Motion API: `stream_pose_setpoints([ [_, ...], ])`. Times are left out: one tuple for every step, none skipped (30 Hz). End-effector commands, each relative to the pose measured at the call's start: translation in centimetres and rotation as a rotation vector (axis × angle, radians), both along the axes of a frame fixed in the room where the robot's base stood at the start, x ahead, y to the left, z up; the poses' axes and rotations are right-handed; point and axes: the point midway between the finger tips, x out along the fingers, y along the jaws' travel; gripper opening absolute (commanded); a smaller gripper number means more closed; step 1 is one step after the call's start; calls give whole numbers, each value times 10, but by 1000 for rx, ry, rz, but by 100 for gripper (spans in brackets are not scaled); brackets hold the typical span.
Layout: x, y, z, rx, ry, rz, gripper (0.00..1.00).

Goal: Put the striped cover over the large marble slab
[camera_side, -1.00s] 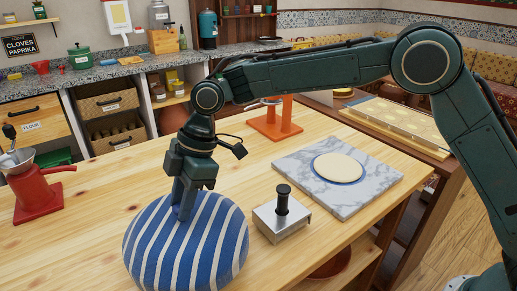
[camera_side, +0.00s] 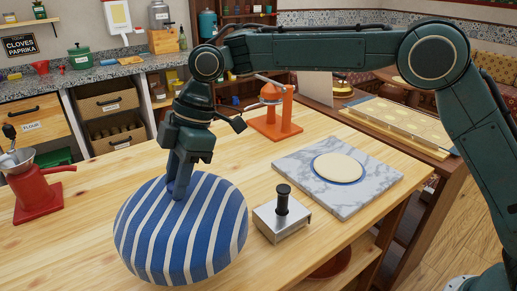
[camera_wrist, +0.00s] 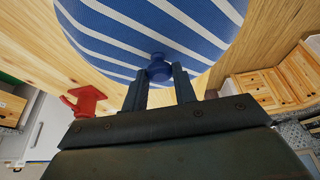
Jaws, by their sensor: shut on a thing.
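The striped cover (camera_side: 180,235) is a blue and white dome with a blue knob on top, at the front left of the wooden table. It also fills the top of the wrist view (camera_wrist: 150,25). My gripper (camera_side: 180,190) is shut on the cover's knob (camera_wrist: 159,68), with one finger on each side. The cover looks slightly tilted and seems lifted off the table; its lower edge is partly hidden. The large marble slab (camera_side: 290,165) lies to the right, grey and white, with a pale dough disc (camera_side: 339,167) on a blue-rimmed round on it.
A metal box with a black handle (camera_side: 282,214) stands between the cover and the slab. An orange press (camera_side: 272,115) stands behind the slab. A red grinder (camera_side: 38,190) is at the left. A tray (camera_side: 398,125) lies at the far right. Bare table lies behind the cover.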

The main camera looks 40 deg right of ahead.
Motion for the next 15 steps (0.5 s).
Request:
stream_pose_setpoints([
  [0,0,0,1,-1,0,0],
  [0,0,0,1,-1,0,0],
  [1,-1,1,1,0,-2,0],
  [1,-2,1,1,-1,-4,0],
  [2,-3,1,1,-1,-6,0],
  [4,-5,2,1,-1,-10,0],
  [6,-7,2,1,-1,-15,0],
  [8,-10,3,2,-1,-21,0],
  [11,-15,5,2,-1,-30,0],
  [13,-19,6,2,-1,-37,0],
  [16,-23,7,2,-1,-45,0],
  [20,-30,9,2,-1,-59,0],
  [24,-36,10,3,0,-69,0],
  [28,-42,12,3,0,-81,0],
  [33,-51,14,4,0,-99,0],
])
